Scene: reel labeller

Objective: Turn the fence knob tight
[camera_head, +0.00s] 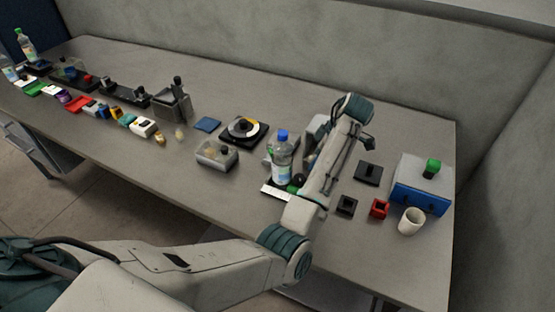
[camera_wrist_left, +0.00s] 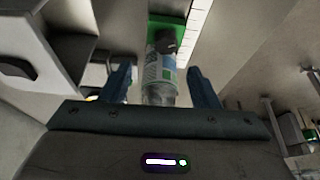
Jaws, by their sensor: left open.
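The black fence knob (camera_head: 299,180) sits by the green fence piece (camera_head: 293,188) beside a white ruler strip (camera_head: 274,193), partly behind my left forearm. In the left wrist view the dark knob (camera_wrist_left: 166,42) shows against the green piece (camera_wrist_left: 176,24), with the ruler (camera_wrist_left: 198,22) at its right. My left gripper (camera_wrist_left: 160,88) is open, its two fingers apart. A clear labelled bottle (camera_wrist_left: 158,77) appears between the fingers in that view; I cannot tell its distance from them. In the head view the fingers are not clear.
The blue-capped bottle (camera_head: 282,158) stands close by the ruler. A black disc device (camera_head: 244,130) and a grey box (camera_head: 217,154) are left of it. A blue-fronted box (camera_head: 420,197), red holder (camera_head: 379,208) and white cup (camera_head: 411,221) stand right. The table's near middle edge is clear.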

